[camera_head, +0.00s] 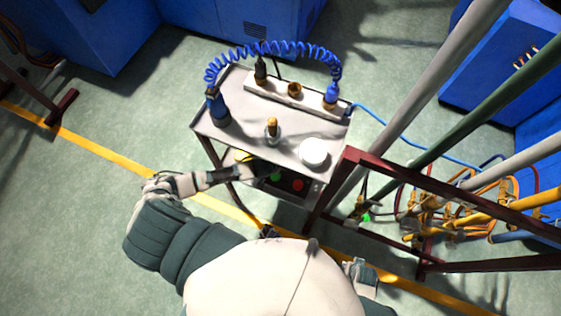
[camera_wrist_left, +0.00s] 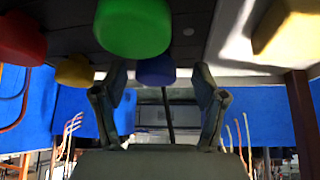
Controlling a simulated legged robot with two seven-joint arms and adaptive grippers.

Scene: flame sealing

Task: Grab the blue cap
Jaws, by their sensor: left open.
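In the left wrist view a blue cap (camera_wrist_left: 155,70), rounded, shows beyond and between the fingertips of my open left gripper (camera_wrist_left: 160,88). The fingers appear apart from it, with nothing between them. A larger green cap (camera_wrist_left: 132,28) is nearer the camera, overlapping the blue cap's upper left in the picture. A red cap (camera_wrist_left: 20,38) and a yellow cap (camera_wrist_left: 75,70) are to the left. In the head view my left gripper (camera_head: 239,173) reaches the cart's lower level, partly hidden under the top. The blue cap is not discernible there. My right gripper is not in view.
The cart top (camera_head: 245,135) holds a blue torch-like tool (camera_head: 219,110), a coiled blue hose (camera_head: 270,47), a small bottle (camera_head: 272,128) and a white round container (camera_head: 313,152). A yellow block (camera_wrist_left: 288,30) is at upper right in the wrist view. Dark red rails (camera_head: 400,165) stand right of the cart.

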